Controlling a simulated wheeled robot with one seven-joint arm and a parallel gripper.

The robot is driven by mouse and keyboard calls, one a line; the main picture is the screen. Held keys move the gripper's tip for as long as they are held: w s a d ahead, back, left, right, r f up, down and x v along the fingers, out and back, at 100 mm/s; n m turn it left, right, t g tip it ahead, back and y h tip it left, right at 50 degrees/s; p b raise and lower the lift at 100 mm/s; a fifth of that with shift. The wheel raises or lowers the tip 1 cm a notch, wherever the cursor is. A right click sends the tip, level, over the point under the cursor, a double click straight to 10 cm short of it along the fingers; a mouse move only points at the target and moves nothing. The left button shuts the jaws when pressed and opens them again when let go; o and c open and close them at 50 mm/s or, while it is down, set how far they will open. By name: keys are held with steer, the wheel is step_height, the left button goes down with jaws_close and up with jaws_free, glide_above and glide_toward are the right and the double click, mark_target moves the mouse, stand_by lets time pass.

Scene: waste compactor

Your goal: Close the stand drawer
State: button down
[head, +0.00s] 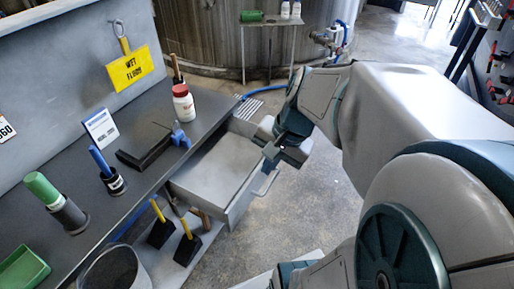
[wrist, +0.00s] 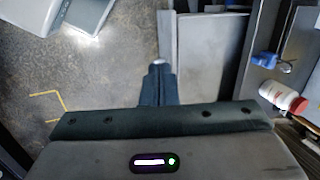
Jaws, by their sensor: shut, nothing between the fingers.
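The stand drawer (head: 215,168) is pulled out from under the dark worktop of the stand (head: 125,183). It looks empty inside, and its front with a bar handle (head: 266,183) faces the open floor on the right. My gripper (head: 270,158) is shut and empty, near the drawer's front edge at the far part of the front. In the wrist view, the closed fingers (wrist: 158,75) point beside the drawer's front edge, with the grey drawer (wrist: 210,50) just to the right. I cannot tell whether the fingers touch the drawer.
A clamp-like tool (head: 155,148), a white bottle with a red cap (head: 184,104) and a green-topped container (head: 55,203) stand on the worktop. A small table (head: 270,22) stands behind. Floor right of the drawer is clear.

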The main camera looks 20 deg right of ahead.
steer(key=w+d+f+m+t+y+b, duration=0.3)
steer(key=d+f+m+t+b, duration=0.3)
steer(key=d+f+m+b, duration=1.15)
steer(key=x, duration=1.3)
steer(key=shift+w+f+m, duration=0.25)
steer(key=shift+w+m, duration=0.05)
steer(key=shift+m, duration=0.15)
